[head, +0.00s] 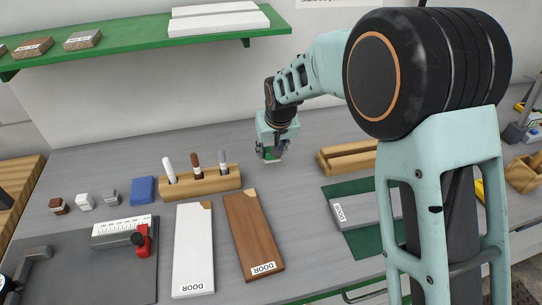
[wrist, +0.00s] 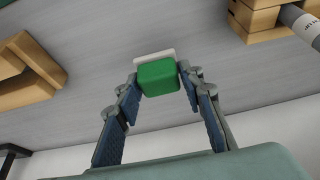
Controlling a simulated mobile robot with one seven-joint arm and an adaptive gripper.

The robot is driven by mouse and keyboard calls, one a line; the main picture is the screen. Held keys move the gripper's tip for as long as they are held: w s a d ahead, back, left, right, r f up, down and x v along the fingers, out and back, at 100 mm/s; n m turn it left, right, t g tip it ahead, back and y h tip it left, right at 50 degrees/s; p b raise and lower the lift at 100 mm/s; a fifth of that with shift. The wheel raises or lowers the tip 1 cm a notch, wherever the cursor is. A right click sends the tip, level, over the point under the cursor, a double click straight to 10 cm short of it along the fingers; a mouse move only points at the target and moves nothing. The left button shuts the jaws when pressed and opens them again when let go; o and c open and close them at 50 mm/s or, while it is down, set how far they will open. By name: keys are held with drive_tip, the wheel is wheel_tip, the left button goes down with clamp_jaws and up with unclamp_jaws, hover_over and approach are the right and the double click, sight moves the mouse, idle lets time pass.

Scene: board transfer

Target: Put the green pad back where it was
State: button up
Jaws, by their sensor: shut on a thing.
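The green pad (wrist: 158,78) is a small block with a green body and a pale white layer on its far side. My gripper (wrist: 157,88) is shut on it, one finger at each side. In the head view my gripper (head: 271,152) is over the back middle of the grey table, and a bit of the green pad (head: 270,156) shows between the fingers. I cannot tell whether the pad touches the table or hangs just above it.
A wooden holder (head: 205,184) with white, brown and grey markers stands to the left, beside a blue block (head: 143,190). White (head: 193,245) and brown (head: 250,225) boards lie in front. A wooden tray (head: 345,158) is to the right. A green shelf (head: 130,42) hangs behind.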

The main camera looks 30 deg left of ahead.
sight(270, 158)
drive_tip(key=shift+a+f, duration=0.15)
drive_tip(key=shift+f, duration=0.05)
drive_tip(key=shift+w+f, duration=0.1)
drive_tip(key=shift+f, duration=1.45)
drive_tip(key=shift+f, duration=0.25)
drive_tip(key=o, duration=1.1)
drive_tip(key=shift+r, duration=0.1)
